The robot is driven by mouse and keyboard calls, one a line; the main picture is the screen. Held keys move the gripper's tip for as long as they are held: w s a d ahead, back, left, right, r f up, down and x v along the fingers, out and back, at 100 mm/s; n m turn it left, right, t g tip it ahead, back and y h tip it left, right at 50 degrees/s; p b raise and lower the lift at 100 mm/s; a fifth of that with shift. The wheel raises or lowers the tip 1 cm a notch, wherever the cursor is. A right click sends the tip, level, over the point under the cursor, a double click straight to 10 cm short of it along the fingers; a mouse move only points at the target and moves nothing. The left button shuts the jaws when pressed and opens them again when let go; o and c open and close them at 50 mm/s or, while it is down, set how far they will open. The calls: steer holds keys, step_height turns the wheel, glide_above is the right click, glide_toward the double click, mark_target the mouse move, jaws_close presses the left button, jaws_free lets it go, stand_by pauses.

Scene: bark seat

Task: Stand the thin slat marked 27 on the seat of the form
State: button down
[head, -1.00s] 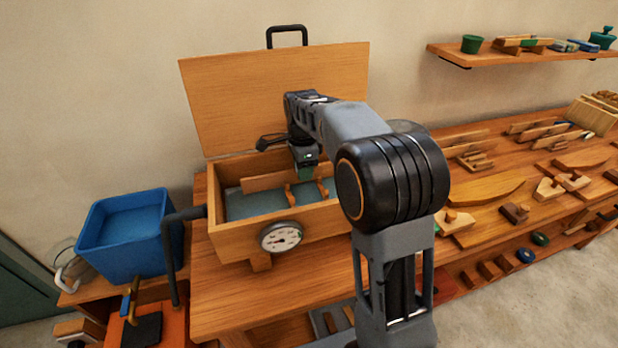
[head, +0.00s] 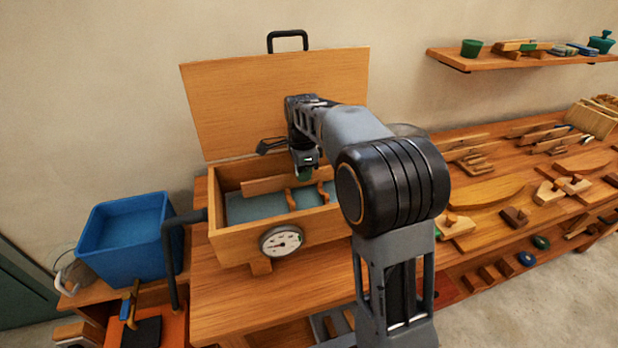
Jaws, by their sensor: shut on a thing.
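A steam-box-like wooden box (head: 232,243) with its lid raised stands at the left end of the bench. Inside it a thin pale slat (head: 262,186) stands on edge lengthwise, over a grey-blue floor. My gripper (head: 304,176) points down into the box and is shut at the slat's top edge, toward the right of its visible length. The number on the slat cannot be read. Two small curved wooden pieces (head: 291,199) stand in front of the slat. The fingertips are small and partly hidden by my wrist. I cannot make out which bench piece is the form.
The raised lid (head: 225,100) stands close behind my gripper. A dial gauge (head: 282,242) is on the box front. A blue tub (head: 125,240) stands left. The bench to the right holds several slats and curved blocks, including a long curved piece (head: 480,192). A shelf (head: 520,58) hangs above.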

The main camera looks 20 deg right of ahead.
step_height(320, 180, up, 13)
steer(key=p, duration=1.1)
steer(key=shift+s+f, duration=0.1)
stand_by(0.5)
